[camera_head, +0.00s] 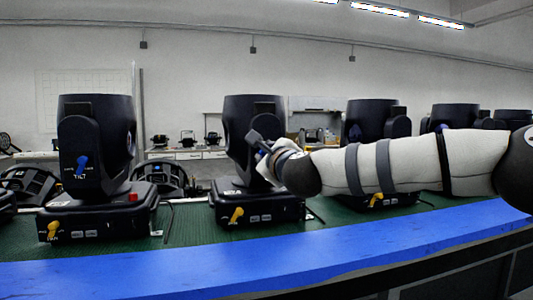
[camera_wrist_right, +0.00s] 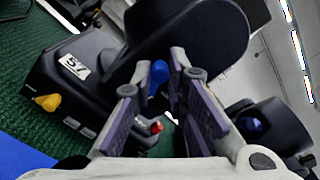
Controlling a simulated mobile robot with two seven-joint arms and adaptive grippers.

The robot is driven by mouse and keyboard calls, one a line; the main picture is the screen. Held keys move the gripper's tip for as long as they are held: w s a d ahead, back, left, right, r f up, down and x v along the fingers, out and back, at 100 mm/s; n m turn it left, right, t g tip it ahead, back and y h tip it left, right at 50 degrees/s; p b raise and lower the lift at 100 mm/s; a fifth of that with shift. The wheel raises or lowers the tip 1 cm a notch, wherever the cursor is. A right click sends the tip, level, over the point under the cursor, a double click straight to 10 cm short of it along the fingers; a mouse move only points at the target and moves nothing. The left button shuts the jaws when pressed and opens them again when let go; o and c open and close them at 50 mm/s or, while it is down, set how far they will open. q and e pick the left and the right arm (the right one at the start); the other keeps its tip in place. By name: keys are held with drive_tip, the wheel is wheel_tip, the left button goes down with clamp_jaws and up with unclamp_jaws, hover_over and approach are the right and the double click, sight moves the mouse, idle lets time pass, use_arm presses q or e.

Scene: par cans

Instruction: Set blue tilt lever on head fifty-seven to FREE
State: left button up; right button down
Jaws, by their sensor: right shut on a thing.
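Head fifty-seven (camera_head: 253,112) is a black moving-head lamp at the middle of the bench in the head view. Its white "57" label (camera_wrist_right: 74,67) shows on the base in the right wrist view. Its blue tilt lever (camera_wrist_right: 159,72) sits on the side of the head, between the fingers. My right gripper (camera_wrist_right: 161,88) is shut on the blue tilt lever. In the head view my right gripper (camera_head: 258,143) reaches the head from the right and hides the lever and its markings. I cannot read the lever's setting. My left gripper is not in view.
Base fifty-seven has a yellow lever (camera_head: 236,215) and a red part (camera_wrist_right: 156,127). A similar lamp (camera_head: 95,135) with its own blue lever (camera_head: 82,164) stands left; more stand right, partly behind my arm. A blue bench edge (camera_head: 200,260) runs along the front of the green surface.

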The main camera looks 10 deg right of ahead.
idle(0.3)
drive_tip(key=c, duration=1.6)
unclamp_jaws()
drive_tip(key=s, duration=1.2)
drive_tip(key=shift+d, duration=0.15)
